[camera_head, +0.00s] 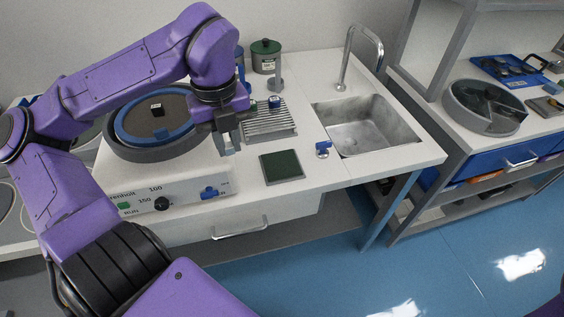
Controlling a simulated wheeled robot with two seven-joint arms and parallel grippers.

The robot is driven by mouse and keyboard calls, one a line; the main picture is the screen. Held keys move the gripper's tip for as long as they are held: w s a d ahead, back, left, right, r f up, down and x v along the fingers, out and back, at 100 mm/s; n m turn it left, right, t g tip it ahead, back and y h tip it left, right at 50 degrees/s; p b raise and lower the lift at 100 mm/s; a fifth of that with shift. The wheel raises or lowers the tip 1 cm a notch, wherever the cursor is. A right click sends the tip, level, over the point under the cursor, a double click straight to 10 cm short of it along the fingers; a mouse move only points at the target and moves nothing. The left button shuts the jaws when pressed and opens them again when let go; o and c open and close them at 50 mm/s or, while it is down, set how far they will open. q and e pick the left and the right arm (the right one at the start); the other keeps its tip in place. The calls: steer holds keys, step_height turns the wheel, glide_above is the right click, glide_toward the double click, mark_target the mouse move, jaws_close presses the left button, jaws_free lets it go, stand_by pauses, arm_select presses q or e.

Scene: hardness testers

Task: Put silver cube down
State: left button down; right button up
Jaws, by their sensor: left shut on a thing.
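My left arm reaches in from the left, and my left gripper (228,143) points down just right of the round grinding machine, above the white worktop. Its jaws are closed on a small silver-grey piece, which I take to be the silver cube; the fingers hide most of it, so its outline is hard to make out. A flat dark green square pad with a grey rim (282,166) lies on the worktop to the right of the gripper and is bare. My right gripper is out of view.
A ribbed drain rack (268,124) stands behind the pad. A sink (366,126) with a tap is to the right.

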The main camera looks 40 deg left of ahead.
arm_select(q)
steer(key=shift+s+n, duration=0.4)
steer(key=shift+n, duration=0.7)
steer(key=w+d+f, duration=0.3)
steer(key=w+f, duration=0.2)
steer(key=w, duration=0.4)
glide_above(282, 165)
step_height(282, 165, down, 5)
steer(key=shift+r, duration=0.1)
step_height(282, 165, down, 3)
steer(key=shift+r, duration=0.2)
steer(key=shift+f, duration=0.3)
steer(key=shift+f+b, duration=0.2)
steer(key=shift+b, duration=0.15)
steer(key=c, duration=1)
jaws_free()
steer(key=shift+c, duration=0.2)
step_height(282, 165, up, 13)
steer(key=shift+f, duration=0.2)
